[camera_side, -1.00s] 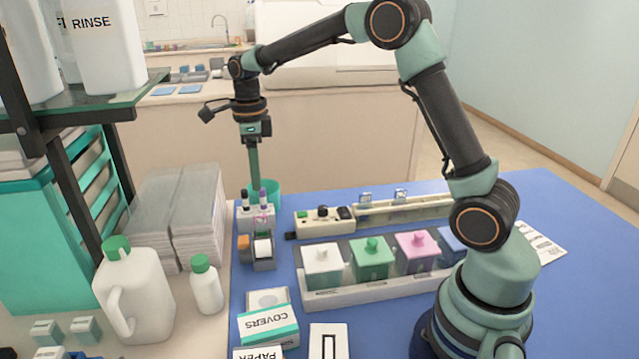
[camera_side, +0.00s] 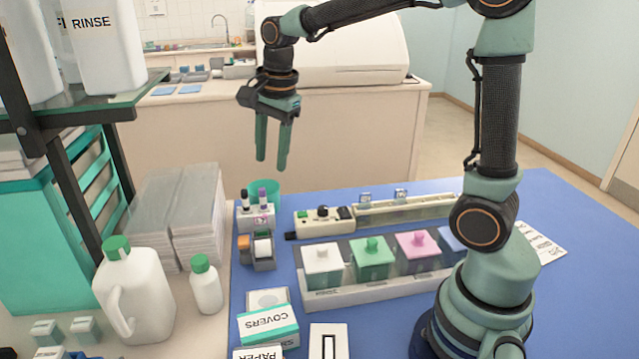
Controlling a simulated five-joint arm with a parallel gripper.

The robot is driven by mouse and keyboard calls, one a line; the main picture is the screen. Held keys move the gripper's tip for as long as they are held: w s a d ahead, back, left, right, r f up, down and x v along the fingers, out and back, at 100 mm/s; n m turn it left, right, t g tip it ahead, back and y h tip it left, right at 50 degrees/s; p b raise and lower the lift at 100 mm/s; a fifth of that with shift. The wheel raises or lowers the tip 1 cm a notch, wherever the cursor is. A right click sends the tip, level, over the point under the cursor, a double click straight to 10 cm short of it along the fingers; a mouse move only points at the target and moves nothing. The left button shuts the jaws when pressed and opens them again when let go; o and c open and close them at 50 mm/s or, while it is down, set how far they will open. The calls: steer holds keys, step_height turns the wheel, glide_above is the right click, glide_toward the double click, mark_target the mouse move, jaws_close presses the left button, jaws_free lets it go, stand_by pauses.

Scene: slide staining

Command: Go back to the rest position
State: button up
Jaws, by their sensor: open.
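My gripper (camera_side: 272,166) hangs in the air at the back left of the blue mat, above the green cup. Its two green fingers point down, stand apart and hold nothing. The green cup (camera_side: 268,187) stands below the fingertips, partly hidden behind a small rack. My arm reaches up and to the left from its base at the right. No marked rest position shows in view.
The small rack (camera_side: 256,219) holds several tubes. A white tray (camera_side: 375,288) holds several jars with coloured lids. Behind them is a power strip (camera_side: 318,222). White bottles (camera_side: 134,293) and a shelf (camera_side: 90,105) stand left.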

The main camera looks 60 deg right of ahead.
steer(key=s+a+n+t, duration=0.2)
steer(key=s+n+t, duration=0.1)
steer(key=s+n, duration=0.9)
steer(key=n, duration=0.5)
steer(key=shift+s+r+t, duration=0.25)
steer(key=shift+s+t, duration=0.05)
steer(key=shift+c, duration=0.4)
